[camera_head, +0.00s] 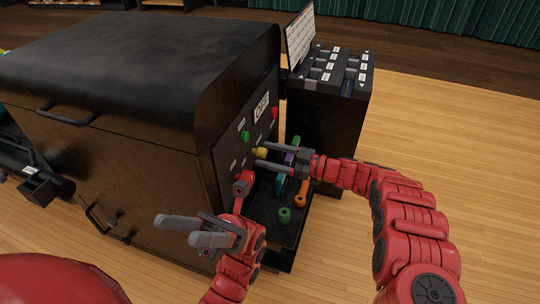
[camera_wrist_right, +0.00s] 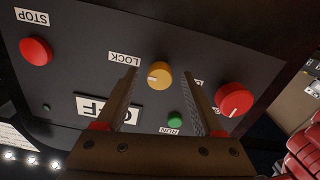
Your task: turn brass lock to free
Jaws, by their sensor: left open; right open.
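The brass lock (camera_head: 260,153) is a round yellow knob on the dark front panel of the machine. My left gripper (camera_head: 176,230) is open and empty in front of the machine.
The panel has a red STOP button (camera_wrist_right: 36,51), a green RUN button (camera_wrist_right: 175,119), a red knob (camera_wrist_right: 235,99) and a white sign (camera_wrist_right: 108,110) partly hidden by a finger. A low tray holds a green ring (camera_head: 285,215) and an orange piece (camera_head: 301,199). A black cabinet (camera_head: 330,115) stands behind.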

